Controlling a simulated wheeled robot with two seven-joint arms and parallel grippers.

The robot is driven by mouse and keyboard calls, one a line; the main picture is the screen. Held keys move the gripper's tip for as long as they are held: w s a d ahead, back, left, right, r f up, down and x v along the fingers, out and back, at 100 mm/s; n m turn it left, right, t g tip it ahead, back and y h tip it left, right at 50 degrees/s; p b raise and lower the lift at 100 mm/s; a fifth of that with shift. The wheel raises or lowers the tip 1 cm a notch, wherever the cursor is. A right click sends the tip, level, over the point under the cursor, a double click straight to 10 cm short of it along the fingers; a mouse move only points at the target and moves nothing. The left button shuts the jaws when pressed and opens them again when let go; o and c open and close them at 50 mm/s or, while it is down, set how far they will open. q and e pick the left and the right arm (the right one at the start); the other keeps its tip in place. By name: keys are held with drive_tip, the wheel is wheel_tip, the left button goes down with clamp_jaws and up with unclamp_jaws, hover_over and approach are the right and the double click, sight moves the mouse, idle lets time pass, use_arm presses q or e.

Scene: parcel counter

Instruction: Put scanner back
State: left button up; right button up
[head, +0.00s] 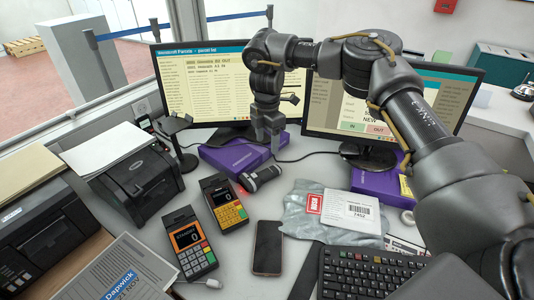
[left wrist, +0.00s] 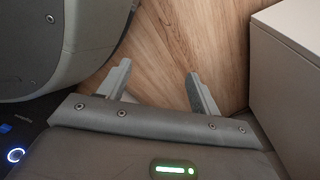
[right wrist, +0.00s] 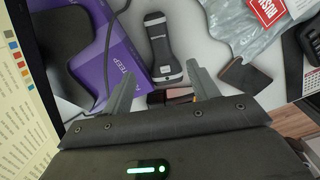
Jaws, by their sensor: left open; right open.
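The dark grey handheld scanner (head: 262,178) lies on the counter in the head view, just right of the yellow card terminal. In the right wrist view the scanner (right wrist: 158,42) lies ahead of the fingers, its wide end toward them. My right gripper (head: 268,146) is open and empty, pointing down above and behind the scanner; its fingers (right wrist: 157,75) also show in the right wrist view. A black stand (head: 180,128), which looks like the scanner's holder, stands empty beside the printer. My left gripper (left wrist: 158,70) is open and empty over wooden floor, outside the head view.
Two card terminals (head: 224,203) (head: 188,243), a phone (head: 268,247) and a grey parcel bag (head: 310,215) crowd the counter near the scanner. A purple box (head: 226,157) lies behind it. Two monitors (head: 200,85) (head: 345,112), a label printer (head: 140,183) and a keyboard (head: 365,275) surround these.

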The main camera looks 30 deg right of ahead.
use_arm(q)
drive_tip(key=s, duration=0.1)
drive_tip(key=s+a+f, duration=0.1)
drive_tip(key=s, duration=0.1)
drive_tip(key=shift+s+a+f+p, duration=0.15)
drive_tip(key=shift+f+p, duration=0.05)
drive_tip(key=shift+p, duration=0.2)
use_arm(e)
wheel_tip(320, 180, up, 5)
drive_tip(key=shift+r, duration=0.1)
